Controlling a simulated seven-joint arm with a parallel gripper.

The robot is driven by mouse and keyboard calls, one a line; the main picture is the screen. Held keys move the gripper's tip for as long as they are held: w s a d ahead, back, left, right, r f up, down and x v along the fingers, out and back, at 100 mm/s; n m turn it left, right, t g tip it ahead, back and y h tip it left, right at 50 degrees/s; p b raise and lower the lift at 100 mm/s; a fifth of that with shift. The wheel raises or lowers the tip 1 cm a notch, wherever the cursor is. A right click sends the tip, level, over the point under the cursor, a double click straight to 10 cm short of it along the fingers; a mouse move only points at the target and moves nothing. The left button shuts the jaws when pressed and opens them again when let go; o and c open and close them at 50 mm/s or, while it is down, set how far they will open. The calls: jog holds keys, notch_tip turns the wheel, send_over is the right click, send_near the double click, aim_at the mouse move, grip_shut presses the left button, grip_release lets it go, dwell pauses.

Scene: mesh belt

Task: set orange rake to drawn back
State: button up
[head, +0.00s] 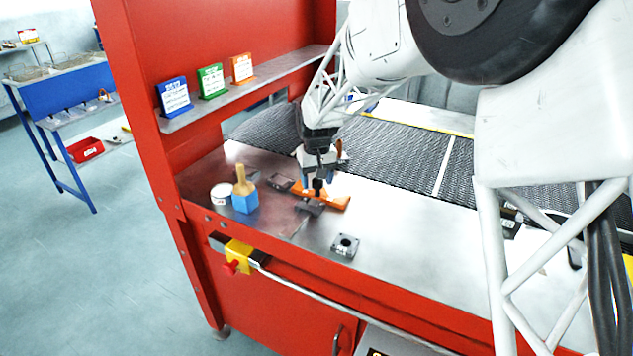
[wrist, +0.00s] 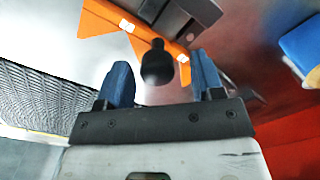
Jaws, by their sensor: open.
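The orange rake (head: 333,201) lies on the metal bench just in front of the mesh belt. In the wrist view its orange plate (wrist: 100,22) crosses the top, partly covered by a grey metal block. A black round-ended knob (wrist: 155,66) stands up at the rake, and its image lies between my two blue fingers. My gripper (head: 317,180) points down over the rake. In the wrist view my gripper (wrist: 160,62) is open, with a gap on each side of the knob. I cannot tell how deep the knob sits between the fingers.
A blue block with a wooden-handled brush (head: 243,195) and a white round tub (head: 221,193) stand left of the rake. A dark square fitting (head: 344,245) lies near the front edge. The mesh belt (head: 400,150) runs behind. Bench right of the fitting is clear.

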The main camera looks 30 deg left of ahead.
notch_tip(320, 180, up, 7)
jog(key=shift+f, duration=0.15)
dwell(0.4)
dwell(0.4)
jog(key=shift+d, duration=0.2)
jog(key=s+d+r+m, duration=0.1)
jog(key=s+d+r, duration=0.2)
jog(key=d, duration=0.8)
jog(key=s+d+r+m+t, duration=0.1)
jog(key=s+d+r+m, duration=0.2)
jog(key=d, duration=0.8)
jog(key=s+d+r, duration=0.2)
jog(key=d+r, duration=0.2)
jog(key=d, duration=0.7)
jog(key=s+d+f+m, duration=0.2)
jog(key=s+d, duration=0.9)
jog(key=s, duration=0.1)
jog(key=s+d+f+m+t, duration=0.1)
jog(key=s+d+f+m, duration=0.1)
jog(key=s+d, duration=0.9)
jog(key=shift+s+m+t, duration=0.3)
jog(key=shift+s+m, duration=0.3)
jog(key=shift+s, duration=0.15)
